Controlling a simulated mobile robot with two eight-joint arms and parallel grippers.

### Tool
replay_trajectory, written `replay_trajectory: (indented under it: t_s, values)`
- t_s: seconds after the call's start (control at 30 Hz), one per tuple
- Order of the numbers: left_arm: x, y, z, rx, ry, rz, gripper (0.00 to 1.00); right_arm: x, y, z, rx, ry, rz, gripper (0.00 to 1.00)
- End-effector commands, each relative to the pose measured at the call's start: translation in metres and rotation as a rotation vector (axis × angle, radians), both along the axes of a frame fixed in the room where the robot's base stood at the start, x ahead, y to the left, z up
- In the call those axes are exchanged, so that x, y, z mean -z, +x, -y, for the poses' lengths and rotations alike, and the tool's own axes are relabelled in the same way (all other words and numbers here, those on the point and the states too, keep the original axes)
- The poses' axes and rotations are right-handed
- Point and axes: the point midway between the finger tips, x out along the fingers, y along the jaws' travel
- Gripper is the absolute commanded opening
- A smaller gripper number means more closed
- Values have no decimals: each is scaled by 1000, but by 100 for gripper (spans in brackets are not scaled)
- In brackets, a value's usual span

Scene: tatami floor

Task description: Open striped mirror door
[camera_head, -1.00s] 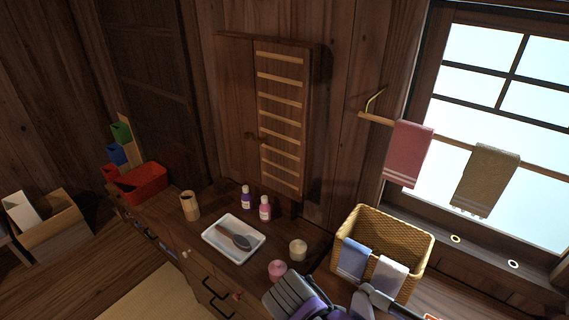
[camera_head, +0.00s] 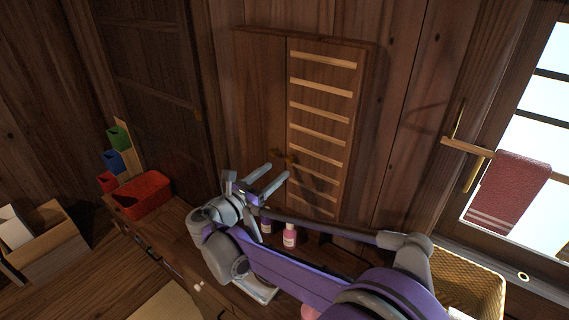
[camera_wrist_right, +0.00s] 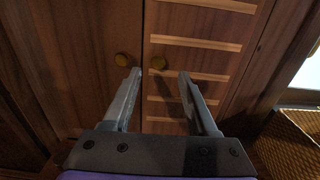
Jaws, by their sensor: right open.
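The striped mirror door (camera_head: 318,120) is the right door of a wooden wall cabinet and carries several pale horizontal slats. It looks shut, flush with the plain left door (camera_head: 262,95). Its round brass knob (camera_wrist_right: 158,62) is beside the plain door's knob (camera_wrist_right: 121,59). My right gripper (camera_head: 277,174) is open and empty in front of the cabinet's lower part. In the right wrist view its fingertips (camera_wrist_right: 160,74) lie just below the striped door's knob, one to either side; contact cannot be told. My left gripper is not in view.
Below stands a wooden counter with a pink bottle (camera_head: 290,235), a purple bottle (camera_head: 266,226) and a red bin (camera_head: 146,196). A wicker basket (camera_head: 480,290) is at lower right. A towel (camera_head: 510,190) hangs from a rail by the window. My arm hides much of the counter.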

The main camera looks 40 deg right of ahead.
Motion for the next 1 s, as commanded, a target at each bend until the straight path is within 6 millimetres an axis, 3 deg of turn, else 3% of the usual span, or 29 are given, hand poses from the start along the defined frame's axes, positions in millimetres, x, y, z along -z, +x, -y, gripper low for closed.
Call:
replay_trajectory:
  t_s: [0.1, 0.3, 0.7, 1.0]
  values:
    - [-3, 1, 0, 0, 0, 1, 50, -1, 6, 23, 4, 0, 1, 59]
    - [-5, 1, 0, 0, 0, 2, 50, 0, 13, 46, 2, 2, 2, 59]
    - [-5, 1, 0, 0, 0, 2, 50, 0, 15, 52, -1, 2, 1, 57]
    - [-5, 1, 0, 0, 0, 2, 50, 0, 15, 52, -1, 2, 1, 3]
